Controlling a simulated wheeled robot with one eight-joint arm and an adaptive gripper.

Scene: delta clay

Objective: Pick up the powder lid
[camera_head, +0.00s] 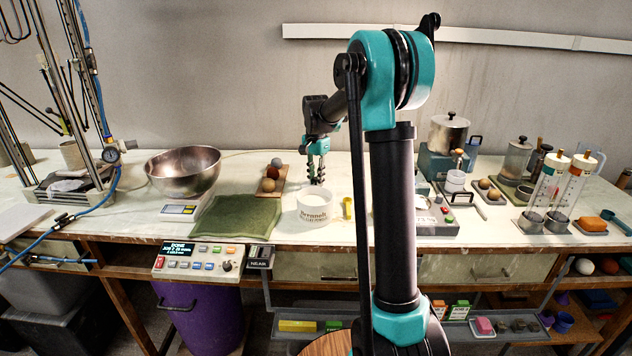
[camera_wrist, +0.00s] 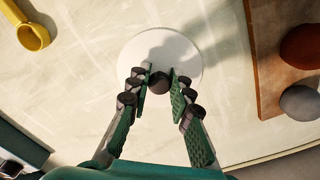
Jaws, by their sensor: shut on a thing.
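The powder lid (camera_wrist: 135,52) is a round white disc with a dark knob (camera_wrist: 158,84) in its middle, seen from above in the wrist view. My gripper (camera_wrist: 159,80) has its green-padded fingers on both sides of the knob, shut on it. In the head view my gripper (camera_head: 316,182) points down at the top of a white tub (camera_head: 314,209) with dark lettering. The lid is hard to make out there, and I cannot tell whether it rests on the tub or is slightly raised.
A yellow scoop (camera_head: 347,208) lies just right of the tub. A wooden board (camera_head: 277,188) with balls stands behind left. A green mat (camera_head: 237,218) and a steel bowl (camera_head: 184,171) on a scale are farther left. A grey device (camera_head: 440,222) is to the right.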

